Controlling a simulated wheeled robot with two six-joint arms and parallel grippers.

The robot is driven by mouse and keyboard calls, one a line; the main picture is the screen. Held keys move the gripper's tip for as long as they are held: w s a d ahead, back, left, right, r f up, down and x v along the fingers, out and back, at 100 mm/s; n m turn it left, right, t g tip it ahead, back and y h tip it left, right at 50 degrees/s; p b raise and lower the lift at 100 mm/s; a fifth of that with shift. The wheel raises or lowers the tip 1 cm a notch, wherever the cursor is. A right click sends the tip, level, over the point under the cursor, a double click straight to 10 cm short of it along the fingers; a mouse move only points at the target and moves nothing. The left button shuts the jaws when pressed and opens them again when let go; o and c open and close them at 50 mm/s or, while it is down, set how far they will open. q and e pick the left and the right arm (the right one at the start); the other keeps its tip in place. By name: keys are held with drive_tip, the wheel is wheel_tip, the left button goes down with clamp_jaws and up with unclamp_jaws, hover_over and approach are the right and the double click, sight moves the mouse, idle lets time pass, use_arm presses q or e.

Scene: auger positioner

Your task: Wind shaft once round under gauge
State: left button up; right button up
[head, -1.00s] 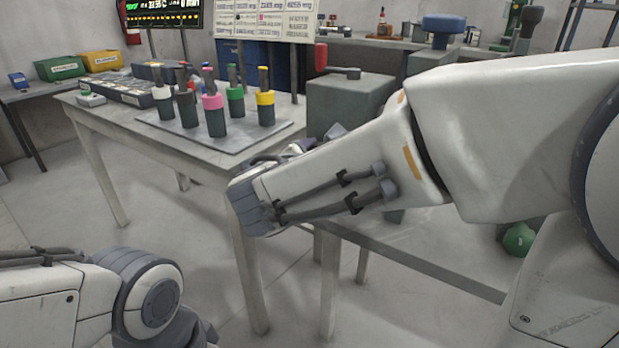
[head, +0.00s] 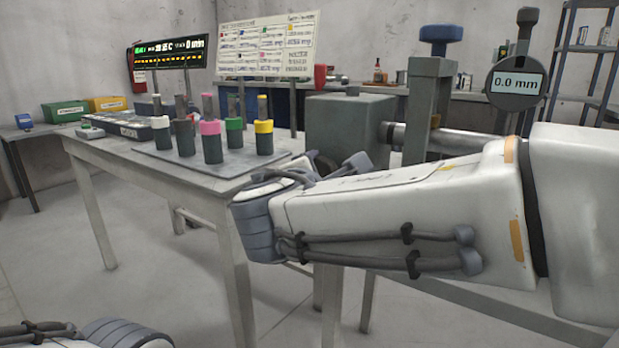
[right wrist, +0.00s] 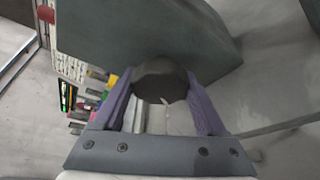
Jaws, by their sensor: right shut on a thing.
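The shaft (head: 445,142) is a grey metal rod that runs right from the green-grey box (head: 345,125) through an upright frame (head: 419,108). The round gauge (head: 516,84) stands over the shaft's right side and reads 0.0 mm. My right gripper (head: 338,168) is low at the box's near left side, its fingertips partly hidden by my own wrist. In the right wrist view its purple fingers are shut on a dark round knob (right wrist: 160,80) against the box (right wrist: 150,35). My left gripper is not in view; only part of my left arm shows at lower left.
A lit display (head: 168,52) and a chart board (head: 268,45) stand behind. Open floor lies at front left.

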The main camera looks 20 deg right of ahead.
drive_tip(key=shift+a, duration=0.15)
drive_tip(key=o, duration=1.3)
drive_tip(key=shift+r, duration=0.1)
drive_tip(key=shift+s+a+r+p, duration=0.15)
drive_tip(key=shift+s+p, duration=0.1)
drive_tip(key=shift+p, duration=0.15)
drive_tip(key=shift+p+v, duration=3.2)
drive_tip(key=shift+v, duration=1.7)
